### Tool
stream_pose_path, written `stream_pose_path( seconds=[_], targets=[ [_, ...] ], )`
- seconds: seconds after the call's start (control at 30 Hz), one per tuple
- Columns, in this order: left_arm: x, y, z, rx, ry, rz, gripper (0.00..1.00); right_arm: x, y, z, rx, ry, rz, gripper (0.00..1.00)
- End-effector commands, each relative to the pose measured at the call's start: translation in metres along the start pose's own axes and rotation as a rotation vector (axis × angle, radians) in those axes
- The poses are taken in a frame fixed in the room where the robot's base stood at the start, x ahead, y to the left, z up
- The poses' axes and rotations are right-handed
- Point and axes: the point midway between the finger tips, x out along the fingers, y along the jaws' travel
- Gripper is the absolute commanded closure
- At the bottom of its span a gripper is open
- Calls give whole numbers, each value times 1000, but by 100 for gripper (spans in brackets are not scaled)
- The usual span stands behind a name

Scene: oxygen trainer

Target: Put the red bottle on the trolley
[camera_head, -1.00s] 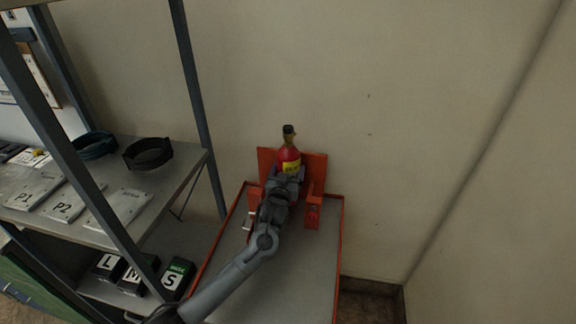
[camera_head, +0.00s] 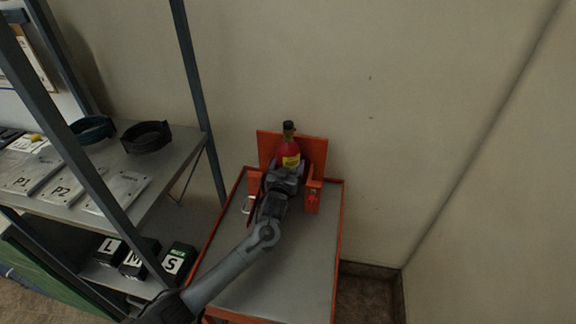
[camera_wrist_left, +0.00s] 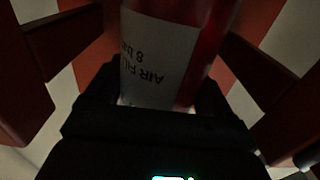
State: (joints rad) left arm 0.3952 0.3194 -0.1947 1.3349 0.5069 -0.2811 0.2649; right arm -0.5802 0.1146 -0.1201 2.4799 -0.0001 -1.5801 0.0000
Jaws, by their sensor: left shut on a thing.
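My left gripper (camera_head: 284,178) is shut on the bottle from the front. In the left wrist view the bottle (camera_wrist_left: 195,45) fills the space between the fingers, and its white label reads upside down. The bottle's base is hidden by my gripper, so I cannot tell whether it rests on the trolley. My right gripper is not in view.
A grey shelf rack (camera_head: 150,185) stands to the left, close to my left arm. It holds plates marked P1 and P2 (camera_head: 72,187), dark rings (camera_head: 147,137), and boxes marked L, M and S (camera_head: 178,262) below. The wall is right behind the trolley.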

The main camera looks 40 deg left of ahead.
Motion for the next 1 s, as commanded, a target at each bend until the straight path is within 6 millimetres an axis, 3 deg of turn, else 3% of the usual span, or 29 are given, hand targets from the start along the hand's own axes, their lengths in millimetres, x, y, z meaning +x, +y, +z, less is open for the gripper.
stream_pose_path(
  seconds=[0.07,0.1,0.2,0.57,0.77,1.0],
  targets=[
    [1,0,-3,-3,10,0,100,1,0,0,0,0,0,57],
    [0,0,2,0,-1,0,13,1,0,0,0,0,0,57],
    [0,0,2,0,-1,0,0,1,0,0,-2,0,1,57],
    [-4,0,-1,0,-1,1,0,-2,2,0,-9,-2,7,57],
    [-32,1,-1,-1,-2,2,0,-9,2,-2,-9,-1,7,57],
    [-76,0,-1,0,-2,2,0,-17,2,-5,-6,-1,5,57]
  ],
)
